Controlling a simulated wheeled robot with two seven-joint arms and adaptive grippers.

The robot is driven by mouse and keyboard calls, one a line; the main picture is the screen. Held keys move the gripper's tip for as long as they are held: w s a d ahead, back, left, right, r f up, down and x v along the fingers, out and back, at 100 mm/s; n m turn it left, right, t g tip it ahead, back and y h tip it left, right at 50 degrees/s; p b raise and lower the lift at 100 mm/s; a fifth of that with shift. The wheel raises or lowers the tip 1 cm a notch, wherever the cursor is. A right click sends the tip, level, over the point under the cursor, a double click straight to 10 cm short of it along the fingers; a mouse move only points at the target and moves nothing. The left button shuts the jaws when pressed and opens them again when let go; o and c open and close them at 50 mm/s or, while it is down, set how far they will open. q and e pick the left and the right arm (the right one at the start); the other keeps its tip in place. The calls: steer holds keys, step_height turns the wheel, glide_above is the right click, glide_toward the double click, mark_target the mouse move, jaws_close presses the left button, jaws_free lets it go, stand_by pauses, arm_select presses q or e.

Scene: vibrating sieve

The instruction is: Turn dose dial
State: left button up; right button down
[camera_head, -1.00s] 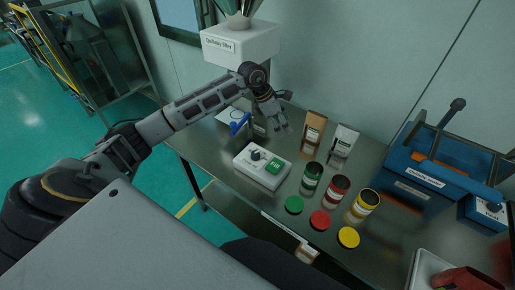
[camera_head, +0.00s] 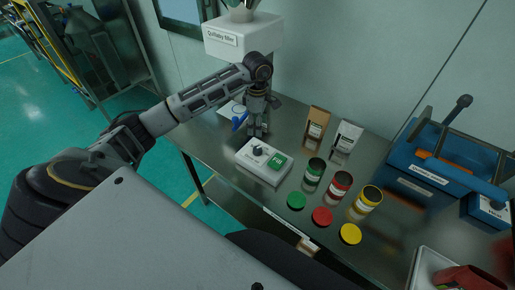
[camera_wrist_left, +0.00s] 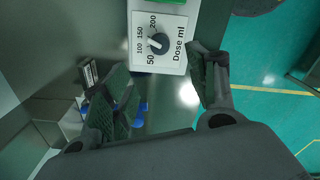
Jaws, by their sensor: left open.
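The dose dial (camera_head: 258,151) is a dark round knob on a white control box (camera_head: 249,162) with a green Fill button (camera_head: 278,162). In the left wrist view the dial (camera_wrist_left: 159,43) has a white pointer mark and a "Dose ml" scale from 50 to 200. The mark faces the scale side, but the exact value is hard to tell. My left gripper (camera_head: 258,131) is open and empty, pointing down just behind the dial. In the wrist view its fingers (camera_wrist_left: 160,68) are spread to either side of the dial, not touching it. My right gripper is out of view.
A white filler (camera_head: 243,40) stands behind, with a blue item (camera_head: 240,121) below it. Two pouches (camera_head: 346,138), three open tins (camera_head: 340,184) and three lids (camera_head: 322,216) are to the right. A blue machine (camera_head: 430,170) is farther right.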

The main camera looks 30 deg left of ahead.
mark_target(257, 148)
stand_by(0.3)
arm_select(q)
steer(key=shift+f+p, duration=1.35)
steer(key=shift+f, duration=5.55)
steer(key=c, duration=1)
steer(key=shift+c, duration=0.2)
